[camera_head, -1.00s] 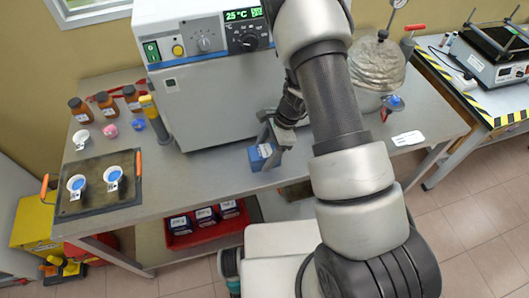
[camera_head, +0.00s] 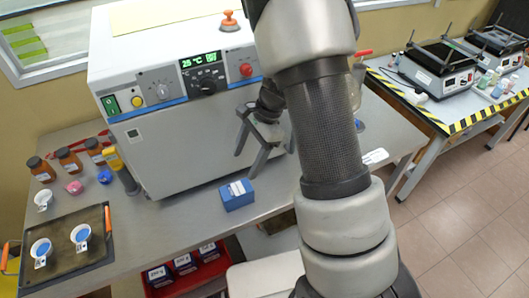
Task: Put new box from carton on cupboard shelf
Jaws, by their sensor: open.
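A small blue box (camera_head: 237,196) with a white label lies on the grey metal table near its front edge. My gripper (camera_head: 246,166) is open and empty, above and just behind the box, apart from it. A red crate (camera_head: 150,288) with several similar labelled boxes (camera_head: 183,263) stands low under the table, partly cut off by the picture edge. I cannot make out a cupboard shelf in this view.
A large white heating unit (camera_head: 160,130) stands behind the box. To the left are a dark tray (camera_head: 65,258) with two white cups and several brown bottles (camera_head: 68,160). A second table (camera_head: 445,112) stands at the right, with open tiled floor in front.

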